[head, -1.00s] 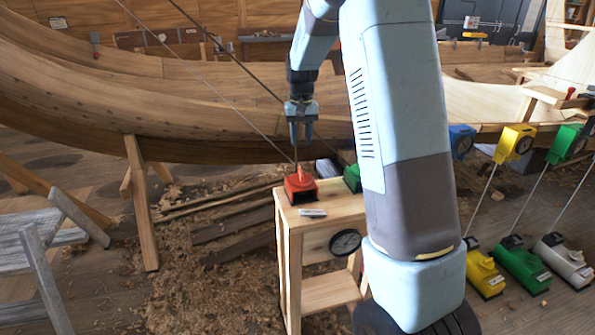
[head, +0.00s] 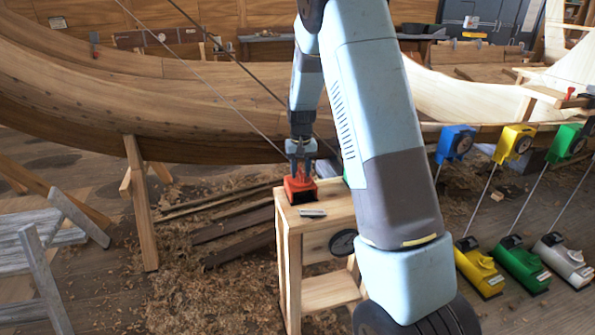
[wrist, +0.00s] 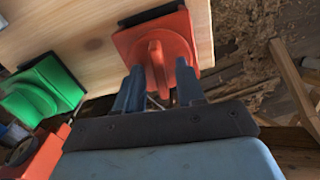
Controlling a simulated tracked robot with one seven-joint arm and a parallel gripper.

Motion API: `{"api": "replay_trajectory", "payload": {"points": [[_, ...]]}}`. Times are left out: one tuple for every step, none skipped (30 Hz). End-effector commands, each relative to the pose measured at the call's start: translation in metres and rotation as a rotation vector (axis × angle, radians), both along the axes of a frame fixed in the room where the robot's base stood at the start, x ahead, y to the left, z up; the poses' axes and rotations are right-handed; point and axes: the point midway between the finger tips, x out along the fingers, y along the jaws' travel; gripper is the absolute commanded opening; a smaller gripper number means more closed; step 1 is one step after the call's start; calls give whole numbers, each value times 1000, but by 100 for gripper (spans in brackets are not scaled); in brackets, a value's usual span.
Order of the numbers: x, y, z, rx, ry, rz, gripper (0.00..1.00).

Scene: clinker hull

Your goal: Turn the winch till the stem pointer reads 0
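A red winch-like unit (head: 293,193) with a raised fin-shaped handle sits on top of a wooden stand (head: 338,205). In the wrist view the red unit (wrist: 186,48) shows its handle (wrist: 157,65) between my fingers. My gripper (head: 299,172) points down over it; in the wrist view its two fingers (wrist: 159,85) stand on either side of the handle, open, with small gaps seeming to remain. A round dark dial (head: 343,243) is on the stand's front; its reading is too small to tell. I cannot tell which part is the stem pointer.
A green unit (wrist: 42,92) sits beside the red one. Blue (head: 455,143), yellow (head: 514,144) and green (head: 566,143) boxes on rods stand at right, above several floor units. The wooden hull (head: 160,110) lies behind; a trestle (head: 139,200) stands left. Thin lines slant down near my gripper.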

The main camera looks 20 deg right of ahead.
Motion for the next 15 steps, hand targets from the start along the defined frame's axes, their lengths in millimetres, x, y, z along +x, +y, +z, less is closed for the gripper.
{"api": "replay_trajectory", "payload": {"points": [[0, 0, 0, 0, 0, 0, 38], [0, 0, 0, 0, 0, 0, 38], [0, 0, 0, 0, 0, 0, 38], [0, 0, 0, 0, 0, 0, 38], [0, 0, 0, 0, 0, 0, 38], [0, 0, 0, 0, 0, 1, 35], [0, 0, 0, 0, 0, 1, 33], [0, 0, 0, 0, 0, 1, 30], [0, 0, 0, 0, 0, 1, 26], [0, 0, 0, 0, 0, 1, 23], [0, 0, 0, 0, 0, 1, 20], [0, 1, 0, 0, 0, 1, 16], [0, 1, 0, 0, 0, 1, 13], [0, 1, 0, 0, 0, 1, 11], [0, 1, 0, 0, 0, 1, 7]]}}
